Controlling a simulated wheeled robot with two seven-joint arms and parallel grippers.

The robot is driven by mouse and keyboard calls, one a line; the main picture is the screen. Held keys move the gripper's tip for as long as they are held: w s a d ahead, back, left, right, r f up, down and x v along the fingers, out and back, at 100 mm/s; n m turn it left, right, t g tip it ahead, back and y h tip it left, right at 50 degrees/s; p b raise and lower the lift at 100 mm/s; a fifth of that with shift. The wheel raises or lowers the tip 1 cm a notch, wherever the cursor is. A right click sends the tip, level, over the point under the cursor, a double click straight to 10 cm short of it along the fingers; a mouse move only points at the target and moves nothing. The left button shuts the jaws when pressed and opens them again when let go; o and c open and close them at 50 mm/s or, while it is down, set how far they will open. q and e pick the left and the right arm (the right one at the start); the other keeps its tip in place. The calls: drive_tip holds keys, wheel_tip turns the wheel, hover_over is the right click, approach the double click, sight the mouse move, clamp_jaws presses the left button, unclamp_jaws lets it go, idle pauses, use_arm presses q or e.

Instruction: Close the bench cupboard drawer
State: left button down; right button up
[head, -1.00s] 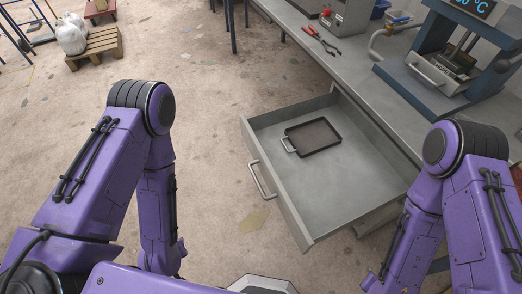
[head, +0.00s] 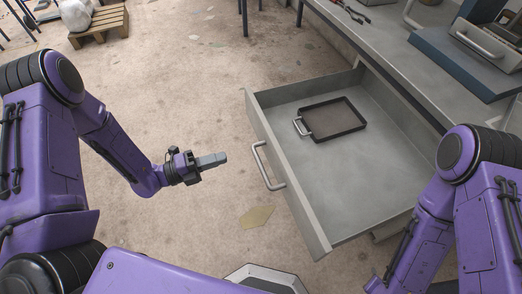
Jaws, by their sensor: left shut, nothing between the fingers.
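The bench cupboard drawer (head: 345,192) is pulled far out from under the bench. Its front panel (head: 290,190) faces left and carries a metal bar handle (head: 264,166). A dark shallow tray (head: 334,119) with a small handle lies inside the drawer. My left gripper (head: 222,158) is shut and empty, left of the drawer handle and apart from it, with its fingers pointing right toward the handle. My right arm stands at the right, over the drawer's near right corner; its gripper is out of sight.
The grey bench top (head: 390,45) runs along the upper right, with red-handled pliers (head: 350,14) and a blue machine base (head: 465,65) on it. A wooden pallet (head: 100,25) with white sacks stands far left.

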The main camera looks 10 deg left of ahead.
sight(271, 143)
use_arm(q)
drive_tip(key=p+x, duration=0.1)
drive_tip(key=x, duration=1.2)
drive_tip(key=shift+d+p, duration=0.2)
drive_tip(key=shift+p, duration=0.1)
